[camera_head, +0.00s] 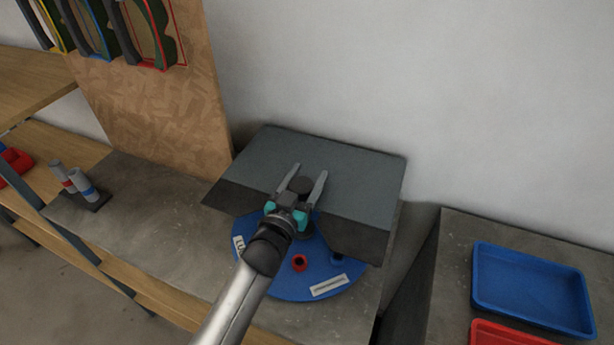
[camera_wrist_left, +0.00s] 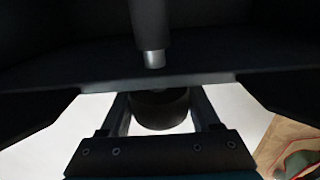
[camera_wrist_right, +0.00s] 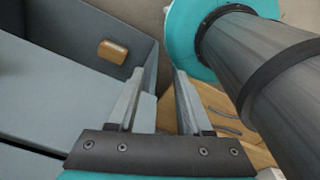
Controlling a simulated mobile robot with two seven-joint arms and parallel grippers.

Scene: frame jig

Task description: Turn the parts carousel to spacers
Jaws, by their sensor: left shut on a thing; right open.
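The parts carousel is a blue disc (camera_head: 290,289) partly hidden under a grey cover (camera_head: 345,175) on the grey bench. White labels (camera_head: 329,285) lie on its visible front, but I cannot read them surely. A small red ring-like part (camera_head: 299,263) sits on the disc, with a dark blue one to its right. My left gripper (camera_head: 304,180) reaches over the disc and is shut on a dark round knob (camera_head: 305,187). The knob also shows between the fingers in the left wrist view (camera_wrist_left: 160,110). My right gripper (camera_wrist_right: 155,88) is open and empty, away from the carousel.
A blue tray (camera_head: 533,290) and a red tray (camera_head: 500,335) are on the right bench. Grey, red and blue cylinders (camera_head: 75,182) stand at the left. A board (camera_head: 160,110) with hung frames is behind. In the right wrist view, a grey bin (camera_wrist_right: 75,60) holds a wooden block (camera_wrist_right: 112,51).

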